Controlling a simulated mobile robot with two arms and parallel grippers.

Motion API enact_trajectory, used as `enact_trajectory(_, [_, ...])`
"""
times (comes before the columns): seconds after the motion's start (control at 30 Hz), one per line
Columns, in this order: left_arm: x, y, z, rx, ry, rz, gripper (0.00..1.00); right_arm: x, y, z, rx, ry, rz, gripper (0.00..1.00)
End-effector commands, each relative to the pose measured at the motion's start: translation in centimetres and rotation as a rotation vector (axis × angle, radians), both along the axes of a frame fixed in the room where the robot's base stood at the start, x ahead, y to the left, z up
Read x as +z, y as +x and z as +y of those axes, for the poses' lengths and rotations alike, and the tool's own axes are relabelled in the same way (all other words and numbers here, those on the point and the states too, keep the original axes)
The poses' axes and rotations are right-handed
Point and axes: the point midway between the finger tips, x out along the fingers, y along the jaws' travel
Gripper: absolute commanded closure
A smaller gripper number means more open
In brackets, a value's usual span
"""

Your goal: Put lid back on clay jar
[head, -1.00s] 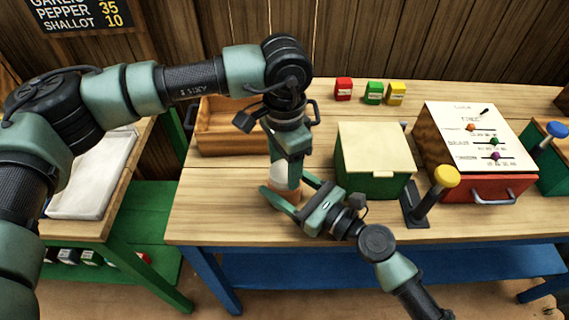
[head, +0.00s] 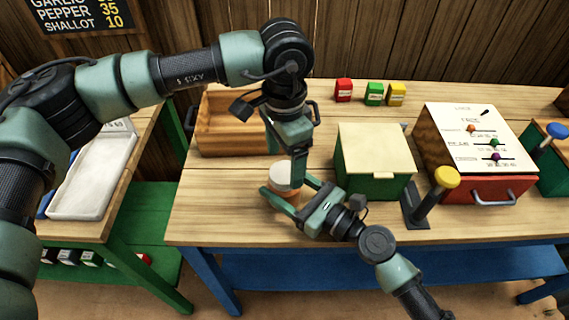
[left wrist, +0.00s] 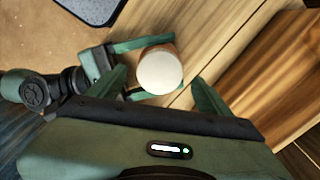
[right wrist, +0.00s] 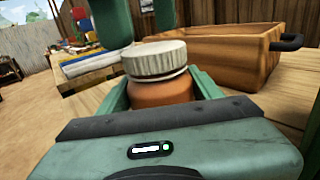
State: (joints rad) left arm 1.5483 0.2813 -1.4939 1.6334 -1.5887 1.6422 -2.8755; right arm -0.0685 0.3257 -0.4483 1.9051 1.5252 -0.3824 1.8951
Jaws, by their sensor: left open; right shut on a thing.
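The clay jar (right wrist: 160,92) stands upright on the table, an orange-brown body with the whitish ridged lid (right wrist: 155,60) on its mouth. A thin pale band shows under the lid; I cannot tell if the lid sits fully down. My right gripper (right wrist: 162,98) is shut around the jar's body, one finger on each side. The lid also shows in the head view (head: 282,175) and from above in the left wrist view (left wrist: 160,71). My left gripper (left wrist: 162,88) is open and empty above the lid, apart from it. It partly hides the jar in the head view.
A wooden crate (head: 202,128) with dark handles stands behind left of the jar. A green box with a cream top (head: 375,148) stands to the right, then a yellow-knobbed lever (head: 446,178) and a red-fronted slider box (head: 490,188). Free tabletop lies left of the jar.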

Motion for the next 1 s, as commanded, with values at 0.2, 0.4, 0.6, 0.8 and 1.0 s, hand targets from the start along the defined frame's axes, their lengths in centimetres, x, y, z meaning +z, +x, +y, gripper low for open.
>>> enact_trajectory(0.2, [2.2, 0.0, 0.0, 0.000, 0.000, 0.000, 0.21, -0.1, 0.0, 0.0, 0.000, -0.002, 0.000, 1.00])
enact_trajectory(0.4, [2.2, 0.0, 0.0, 0.000, 0.001, 0.000, 0.23, -0.1, 0.0, 0.0, 0.000, -0.002, 0.001, 1.00])
enact_trajectory(0.6, [2.2, 0.0, 0.0, 0.082, 0.000, 0.000, 0.24, -0.1, 0.0, 0.0, 0.000, -0.002, 0.000, 1.00])
enact_trajectory(0.8, [2.5, 0.0, 0.0, 0.438, 0.000, 0.000, 0.24, -0.1, 0.0, 0.0, 0.000, -0.002, 0.001, 1.00])
enact_trajectory(1.0, [2.9, 0.0, -0.1, 0.912, -0.002, 0.001, 0.24, -0.1, 0.0, 0.0, 0.000, -0.002, 0.001, 1.00])
